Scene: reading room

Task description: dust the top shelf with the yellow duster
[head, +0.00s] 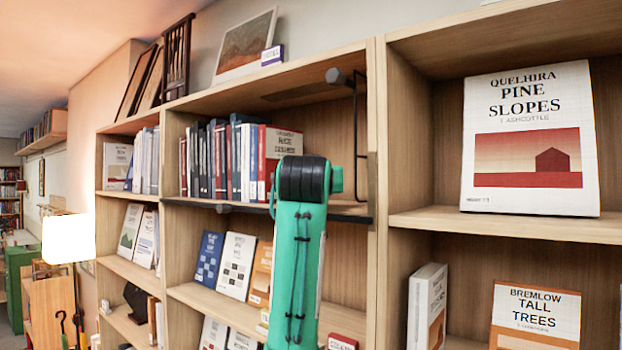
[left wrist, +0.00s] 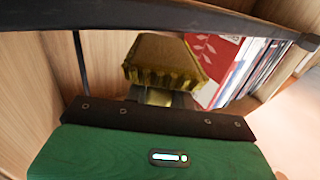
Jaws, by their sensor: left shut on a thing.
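The yellow duster (left wrist: 160,60) shows in the left wrist view as a dull yellow block with a ribbed edge. My left gripper (left wrist: 155,96) is shut on it, with the fingers partly hidden by the dark wrist plate. The duster is close to a red-and-white book (left wrist: 215,58), inside a wooden shelf compartment; I cannot tell if it touches a board. In the head view my teal left arm hides the gripper and duster. The upper shelf (head: 345,206) there holds a row of books (head: 225,160) left of the arm. My right gripper is not in view.
A black rail (head: 240,207) runs along the shelf's front edge, and a thin black rod (head: 356,130) stands right of my arm. Picture frames (head: 245,47) and a small purple-and-white box (head: 272,55) stand on top of the bookcase. A displayed book (head: 530,140) is to the right.

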